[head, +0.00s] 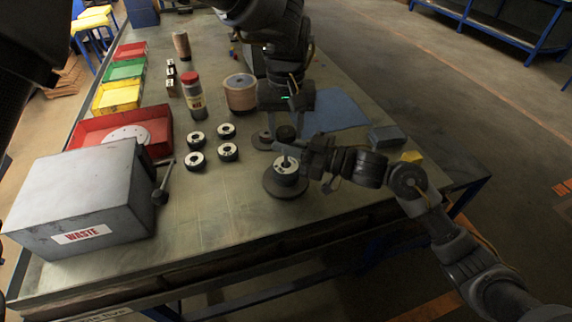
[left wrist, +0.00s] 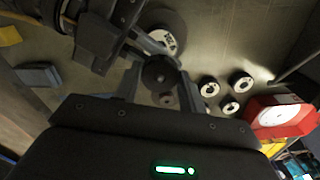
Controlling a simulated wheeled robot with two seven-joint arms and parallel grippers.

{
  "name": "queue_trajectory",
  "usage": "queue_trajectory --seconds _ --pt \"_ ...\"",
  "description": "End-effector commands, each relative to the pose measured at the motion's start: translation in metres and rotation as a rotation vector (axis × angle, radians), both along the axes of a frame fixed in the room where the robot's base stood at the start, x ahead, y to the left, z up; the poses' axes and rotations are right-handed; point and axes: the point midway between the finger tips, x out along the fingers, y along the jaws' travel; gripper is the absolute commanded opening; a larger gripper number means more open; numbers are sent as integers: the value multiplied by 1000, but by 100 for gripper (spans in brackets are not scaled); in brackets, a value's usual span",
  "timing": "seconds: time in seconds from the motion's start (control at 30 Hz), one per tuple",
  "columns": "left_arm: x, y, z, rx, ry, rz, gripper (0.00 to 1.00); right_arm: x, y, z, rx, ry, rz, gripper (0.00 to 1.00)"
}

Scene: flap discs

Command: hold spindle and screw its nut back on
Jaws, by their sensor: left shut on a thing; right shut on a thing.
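The spindle (head: 285,187) stands near the table's front edge, with a wide dark round base and a white-labelled ring on top. It also shows in the left wrist view (left wrist: 166,42). My right gripper (head: 291,155) reaches in from the right and is shut on the spindle's upper part; its fingers hide some of it. My left gripper (head: 285,122) points down just behind the spindle and is shut on a dark round nut (head: 286,132). The nut sits between the left fingers in the left wrist view (left wrist: 158,76), apart from the spindle.
Several small discs (head: 228,152) lie left of the spindle. A grey WASTE box (head: 90,200), a red bin (head: 95,128), a bottle (head: 194,98) and a tan cylinder (head: 240,92) stand farther left and back. A grey block (head: 386,136) lies right.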

Motion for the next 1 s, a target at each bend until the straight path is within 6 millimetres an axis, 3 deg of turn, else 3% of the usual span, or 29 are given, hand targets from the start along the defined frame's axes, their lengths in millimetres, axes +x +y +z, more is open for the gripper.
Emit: queue_trajectory --seconds 0.37,0.4,0.57,0.83,1.0 --pt "0 0 0 1 -1 -79 13 0 0 -2 -2 2 1 0" --pt "0 0 0 1 -1 -78 42 0 0 -2 -2 2 1 0" --pt "0 0 0 1 -1 -77 62 0 0 -2 -2 2 1 0" --pt "0 0 1 0 -1 -77 62 0 0 -2 -2 2 1 0" --pt "1 0 18 0 -3 -76 62 0 0 -2 -2 2 1 0"
